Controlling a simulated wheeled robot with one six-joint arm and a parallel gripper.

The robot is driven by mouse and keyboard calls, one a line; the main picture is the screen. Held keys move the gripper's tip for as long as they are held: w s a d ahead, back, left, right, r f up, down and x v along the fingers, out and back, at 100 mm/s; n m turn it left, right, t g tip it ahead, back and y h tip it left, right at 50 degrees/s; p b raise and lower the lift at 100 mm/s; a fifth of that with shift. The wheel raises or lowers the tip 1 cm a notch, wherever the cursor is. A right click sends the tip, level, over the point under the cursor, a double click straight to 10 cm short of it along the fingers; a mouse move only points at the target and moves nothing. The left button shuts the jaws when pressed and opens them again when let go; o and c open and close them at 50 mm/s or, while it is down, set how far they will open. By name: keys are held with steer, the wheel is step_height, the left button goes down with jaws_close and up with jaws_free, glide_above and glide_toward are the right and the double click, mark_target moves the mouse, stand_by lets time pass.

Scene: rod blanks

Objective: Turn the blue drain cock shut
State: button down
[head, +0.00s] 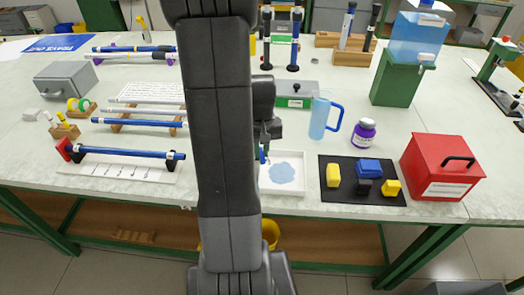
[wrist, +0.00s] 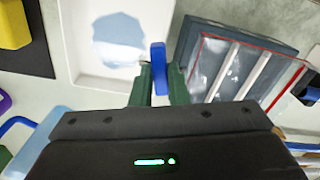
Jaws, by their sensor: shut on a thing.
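The blue drain cock (wrist: 158,62) shows in the wrist view as a narrow blue handle between the two green fingers of my gripper (wrist: 160,80). My gripper is shut on it. The cock sits between a white tray (wrist: 72,72) and a grey, red-edged bath (wrist: 196,42) with pale rods inside. A light-blue puddle (wrist: 120,38) lies in the tray. In the head view my gripper (head: 263,150) is beside my arm, with a bit of the cock (head: 262,157) showing below it. My arm hides the bath there; the cock's exact angle is hard to tell.
Right of the tray is a black mat (head: 348,190) with yellow, blue and black blocks, then a red box (head: 442,165). A racked blue rod (head: 125,153) lies left.

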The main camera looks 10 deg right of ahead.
steer(key=shift+a+m, duration=0.1)
steer(key=shift+m, duration=1.4)
steer(key=shift+w, duration=0.1)
steer(key=c, duration=1.4)
jaws_free()
steer(key=shift+r, duration=0.1)
step_height(320, 180, up, 14)
steer(key=shift+f, duration=0.3)
